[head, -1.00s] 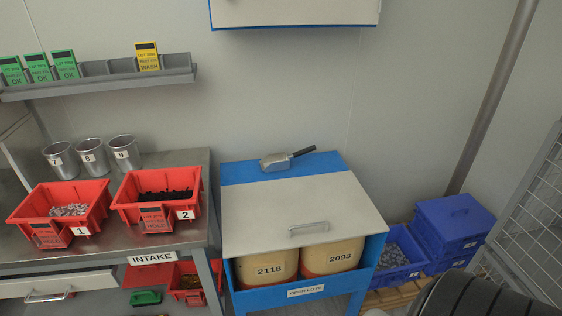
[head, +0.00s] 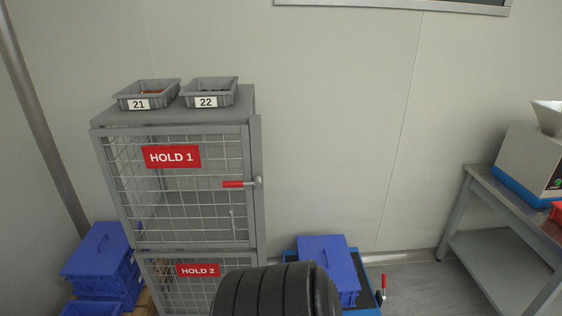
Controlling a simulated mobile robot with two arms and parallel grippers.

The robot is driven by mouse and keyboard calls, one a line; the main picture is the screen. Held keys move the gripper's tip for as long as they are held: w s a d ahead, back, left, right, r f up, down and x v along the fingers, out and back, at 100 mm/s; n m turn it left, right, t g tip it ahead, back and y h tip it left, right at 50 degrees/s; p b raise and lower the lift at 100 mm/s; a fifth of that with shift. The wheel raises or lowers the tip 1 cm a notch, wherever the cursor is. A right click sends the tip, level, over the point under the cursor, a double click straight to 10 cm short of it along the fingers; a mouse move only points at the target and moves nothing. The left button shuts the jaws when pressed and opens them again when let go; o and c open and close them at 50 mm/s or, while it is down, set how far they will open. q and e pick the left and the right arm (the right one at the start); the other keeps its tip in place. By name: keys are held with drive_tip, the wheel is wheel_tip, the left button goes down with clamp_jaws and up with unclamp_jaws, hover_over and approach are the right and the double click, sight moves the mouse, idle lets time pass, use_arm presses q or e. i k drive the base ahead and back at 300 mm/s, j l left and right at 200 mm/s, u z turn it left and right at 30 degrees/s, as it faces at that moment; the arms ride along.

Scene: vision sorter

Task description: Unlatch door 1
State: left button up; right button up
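Door 1 is the upper wire-mesh door (head: 180,215) of a grey cage cabinet, with a red sign reading HOLD 1 (head: 171,157). Its latch has a red handle (head: 234,184) lying level, pointing left from a grey pivot (head: 257,182) at the door's right edge. The door looks closed against its frame. Neither of my grippers shows in the head view.
A lower door (head: 180,285) is marked HOLD 2. Grey bins 21 (head: 147,104) and 22 (head: 208,102) sit on top of the cabinet. Blue crates stand left (head: 98,258) and right (head: 328,258). A black ribbed part (head: 275,291) covers the bottom middle. A table (head: 510,199) stands right.

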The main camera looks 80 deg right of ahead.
sight(258, 184)
drive_tip(key=z, duration=2.45)
